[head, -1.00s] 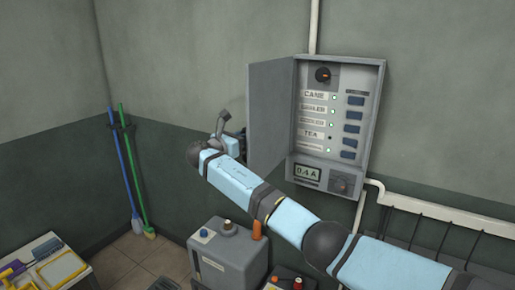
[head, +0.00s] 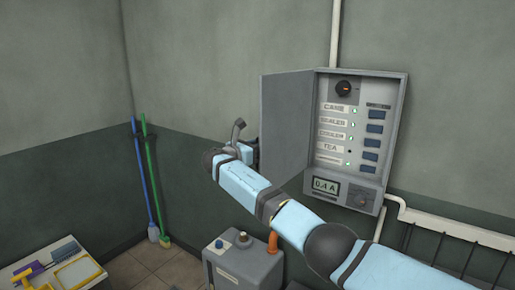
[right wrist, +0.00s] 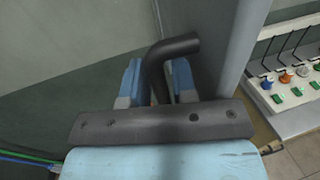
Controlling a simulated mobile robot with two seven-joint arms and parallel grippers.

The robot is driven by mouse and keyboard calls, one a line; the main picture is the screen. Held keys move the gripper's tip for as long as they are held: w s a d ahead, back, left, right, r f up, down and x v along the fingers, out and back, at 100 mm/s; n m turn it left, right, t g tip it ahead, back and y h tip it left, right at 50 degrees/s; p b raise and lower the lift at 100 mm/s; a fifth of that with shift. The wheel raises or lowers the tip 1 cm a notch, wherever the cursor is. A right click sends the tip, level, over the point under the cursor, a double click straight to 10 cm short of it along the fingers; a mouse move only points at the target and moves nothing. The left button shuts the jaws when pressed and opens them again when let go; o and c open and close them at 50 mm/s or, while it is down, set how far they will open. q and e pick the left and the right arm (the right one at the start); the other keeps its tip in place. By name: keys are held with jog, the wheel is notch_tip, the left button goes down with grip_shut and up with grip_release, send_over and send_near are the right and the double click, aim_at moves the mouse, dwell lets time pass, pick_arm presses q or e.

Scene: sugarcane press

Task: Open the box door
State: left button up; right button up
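The grey wall box (head: 397,140) hangs on the wall with its front uncovered. Its flat grey door (head: 287,125) is swung out to the left, well open. My right arm reaches in from the lower right, and its gripper (head: 246,152) is beside the door's free left edge, partly hidden behind it. In the right wrist view the gripper (right wrist: 157,80) has its blue fingers apart. A dark bent bar (right wrist: 172,48) shows between them; I cannot tell if they touch it. The door (right wrist: 232,50) is close to their right. My left gripper is out of view.
Below the box stands a grey machine (head: 240,265). The wall left of the door is clear.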

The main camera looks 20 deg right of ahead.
jog(key=shift+a, duration=0.1)
jog(key=b+v, duration=0.2)
jog(key=v, duration=1.1)
jog(key=shift+s+a+b, duration=0.25)
jog(key=shift+b, duration=0.1)
